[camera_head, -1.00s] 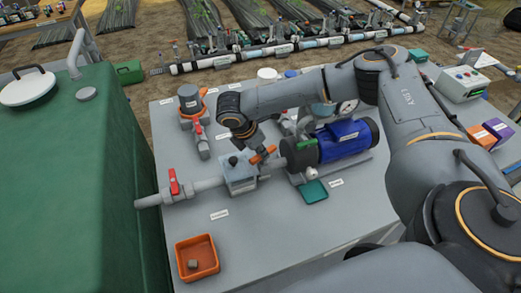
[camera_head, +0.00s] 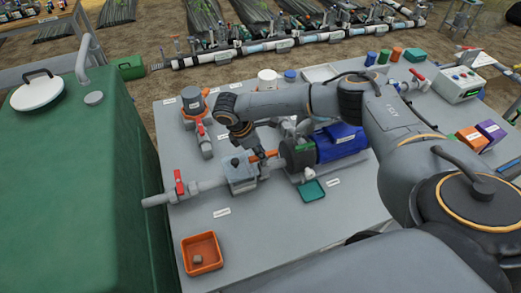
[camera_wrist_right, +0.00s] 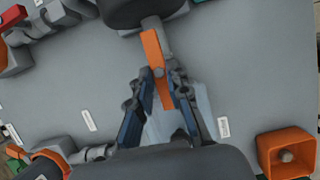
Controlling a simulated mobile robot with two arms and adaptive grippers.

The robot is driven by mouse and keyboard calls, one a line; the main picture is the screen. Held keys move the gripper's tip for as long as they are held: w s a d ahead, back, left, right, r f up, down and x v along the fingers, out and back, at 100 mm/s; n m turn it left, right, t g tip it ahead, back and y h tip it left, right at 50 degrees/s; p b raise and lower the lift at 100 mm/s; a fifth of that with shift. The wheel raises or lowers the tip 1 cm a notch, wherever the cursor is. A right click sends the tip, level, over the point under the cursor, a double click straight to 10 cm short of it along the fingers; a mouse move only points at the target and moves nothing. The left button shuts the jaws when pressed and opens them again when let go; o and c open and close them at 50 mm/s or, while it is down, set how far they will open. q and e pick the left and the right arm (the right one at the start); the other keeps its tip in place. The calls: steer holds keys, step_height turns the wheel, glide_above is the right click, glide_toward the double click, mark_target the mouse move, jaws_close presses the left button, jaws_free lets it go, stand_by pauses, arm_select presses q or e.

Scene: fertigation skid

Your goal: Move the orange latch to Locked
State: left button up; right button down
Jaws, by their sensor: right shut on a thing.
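The orange latch (camera_head: 268,154) is a short bar on top of the pipework, between the grey box-shaped housing (camera_head: 239,172) and the blue pump motor (camera_head: 341,143). In the right wrist view the latch (camera_wrist_right: 152,48) runs from the grey pipe stub down between the fingers. My right gripper (camera_head: 260,153) reaches down onto the latch from above. In the wrist view its two dark fingers (camera_wrist_right: 158,85) lie on either side of the latch and are closed on it. The labels are too small to read, so the marked position cannot be told. My left gripper is not in view.
An orange tray (camera_head: 216,264) with a small grey piece stands at the front of the grey bench. A red-handled valve (camera_head: 179,183) sits on the pipe at left, beside the green tank (camera_head: 75,190). A small green tray (camera_head: 312,190) lies below the motor. The bench's front middle is clear.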

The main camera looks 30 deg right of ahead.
steer(key=c, duration=1.3)
jaws_free()
steer(key=shift+r, duration=0.1)
steer(key=v, duration=1.1)
steer(key=shift+a+r, duration=0.15)
steer(key=shift+r, duration=0.25)
